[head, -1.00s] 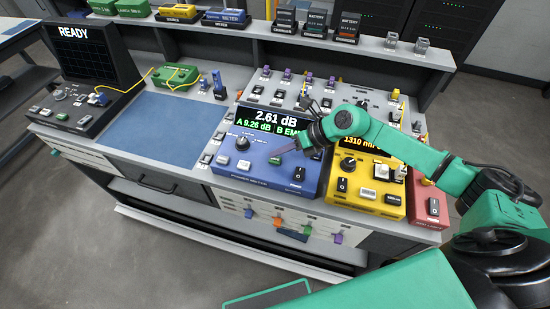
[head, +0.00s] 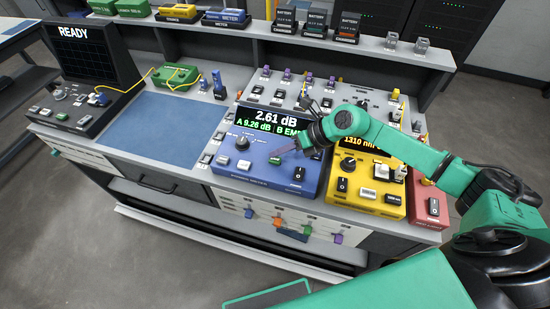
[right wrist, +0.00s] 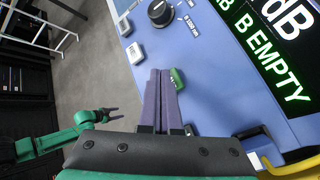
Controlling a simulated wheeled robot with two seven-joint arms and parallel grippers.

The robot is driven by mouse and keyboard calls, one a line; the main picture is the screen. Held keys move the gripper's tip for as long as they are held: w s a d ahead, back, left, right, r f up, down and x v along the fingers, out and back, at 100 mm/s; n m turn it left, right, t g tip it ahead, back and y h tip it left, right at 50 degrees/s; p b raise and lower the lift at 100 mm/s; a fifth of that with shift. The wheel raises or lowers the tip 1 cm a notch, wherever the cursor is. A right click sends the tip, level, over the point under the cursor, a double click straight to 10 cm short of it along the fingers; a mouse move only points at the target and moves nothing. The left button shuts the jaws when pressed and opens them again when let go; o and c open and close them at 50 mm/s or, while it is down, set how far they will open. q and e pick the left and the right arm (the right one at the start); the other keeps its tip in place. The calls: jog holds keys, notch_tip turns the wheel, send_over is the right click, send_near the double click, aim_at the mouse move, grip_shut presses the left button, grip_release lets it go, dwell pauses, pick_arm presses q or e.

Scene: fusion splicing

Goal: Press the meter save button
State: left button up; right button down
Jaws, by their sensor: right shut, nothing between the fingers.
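The blue power meter (head: 232,170) sits on the bench with its screen (head: 272,122) lit, reading 2.61 dB, A 9.26 dB and B EMPTY. A small green button (head: 275,161) is on its face; it also shows in the right wrist view (right wrist: 178,78). Its label is too small to read. My right gripper (head: 281,155) is shut and empty, its fingertips close beside the green button. In the right wrist view the fingertips (right wrist: 160,72) lie just left of the button; contact cannot be told. My left gripper (right wrist: 111,114) appears small and open in the right wrist view, away from the meter.
White buttons (head: 243,165), a black knob (head: 242,142) and a black rocker switch (head: 299,174) are on the meter's face. A yellow unit (head: 378,208) and a red unit (head: 428,214) stand to the right. A blue mat (head: 170,125) lies clear to the left.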

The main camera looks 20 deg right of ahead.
aim_at(279, 161)
jog(key=shift+f, duration=0.4)
jog(key=shift+f+b, duration=0.5)
jog(key=shift+b, duration=0.2)
dwell(0.5)
jog(key=shift+r+p, duration=0.7)
jog(key=shift+r, duration=0.2)
jog(key=shift+r, duration=0.1)
notch_tip(279, 161, up, 5)
jog(key=p, duration=0.4)
dwell(0.4)
